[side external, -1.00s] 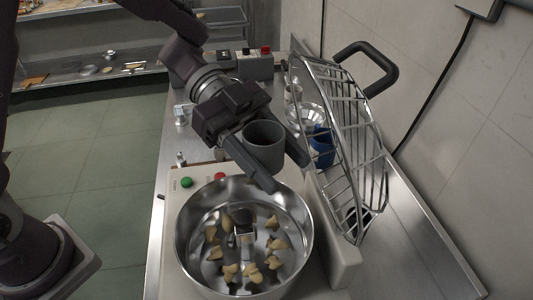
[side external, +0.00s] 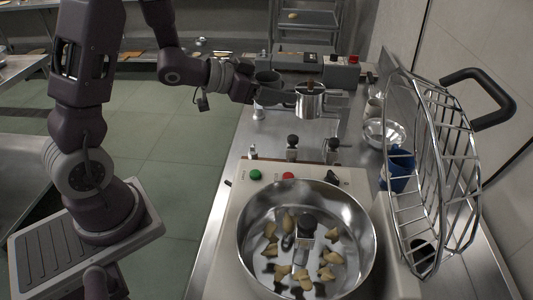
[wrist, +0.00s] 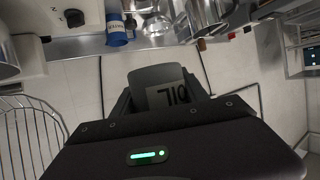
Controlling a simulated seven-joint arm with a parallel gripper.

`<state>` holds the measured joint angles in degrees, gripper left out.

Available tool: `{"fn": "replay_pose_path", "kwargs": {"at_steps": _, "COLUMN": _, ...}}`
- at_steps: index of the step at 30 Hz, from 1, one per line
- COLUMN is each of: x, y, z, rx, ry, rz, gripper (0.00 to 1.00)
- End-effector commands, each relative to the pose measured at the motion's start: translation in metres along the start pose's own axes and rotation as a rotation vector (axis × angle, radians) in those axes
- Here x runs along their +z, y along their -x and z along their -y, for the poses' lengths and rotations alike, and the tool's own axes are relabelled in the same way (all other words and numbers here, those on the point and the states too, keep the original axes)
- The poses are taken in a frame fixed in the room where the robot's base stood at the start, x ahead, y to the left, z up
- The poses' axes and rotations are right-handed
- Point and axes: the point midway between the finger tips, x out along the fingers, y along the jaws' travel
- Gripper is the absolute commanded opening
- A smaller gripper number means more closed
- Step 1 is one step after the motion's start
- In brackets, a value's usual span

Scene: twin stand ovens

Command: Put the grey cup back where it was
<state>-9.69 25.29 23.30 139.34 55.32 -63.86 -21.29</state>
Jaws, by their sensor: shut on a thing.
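The grey cup (side external: 267,77) is held in my gripper (side external: 262,95), above the far part of the steel counter and left of a shiny steel pot (side external: 310,100). The wrist view shows the cup (wrist: 160,84) between the two fingers, with a pale label reading OIL upside down in that picture. My gripper is shut on the cup. In the side view the dark gripper hides the cup's lower part. I cannot tell whether the cup touches the pot or any surface.
The mixer bowl (side external: 247,250) with pale dough pieces stands in front. Its raised wire guard (side external: 440,170) is on the right. A blue cup (side external: 397,170) and a steel bowl (side external: 384,134) stand behind the guard. A control box (side external: 325,66) is at the back.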

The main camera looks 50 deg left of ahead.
Motion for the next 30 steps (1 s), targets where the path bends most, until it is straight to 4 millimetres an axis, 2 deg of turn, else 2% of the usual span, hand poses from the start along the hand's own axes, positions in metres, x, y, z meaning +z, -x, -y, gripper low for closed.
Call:
{"fn": "replay_pose_path", "kwargs": {"at_steps": 6, "x": 0.062, "y": -0.057, "z": 0.084, "rx": -0.019, "ry": 0.016, "rz": -0.003, "gripper": 0.08}}
{"fn": "replay_pose_path", "kwargs": {"at_steps": 9, "x": 0.092, "y": -0.077, "z": 0.122, "rx": -0.044, "ry": 0.025, "rz": -0.008, "gripper": 0.08}}
{"fn": "replay_pose_path", "kwargs": {"at_steps": 13, "x": 0.121, "y": -0.09, "z": 0.158, "rx": -0.085, "ry": 0.04, "rz": -0.011, "gripper": 0.08}}
{"fn": "replay_pose_path", "kwargs": {"at_steps": 17, "x": 0.133, "y": -0.094, "z": 0.173, "rx": -0.107, "ry": 0.047, "rz": -0.011, "gripper": 0.08}}
{"fn": "replay_pose_path", "kwargs": {"at_steps": 26, "x": 0.137, "y": -0.096, "z": 0.174, "rx": -0.108, "ry": 0.048, "rz": -0.009, "gripper": 0.08}}
{"fn": "replay_pose_path", "kwargs": {"at_steps": 30, "x": 0.166, "y": -0.108, "z": 0.173, "rx": -0.108, "ry": 0.051, "rz": -0.006, "gripper": 0.08}}
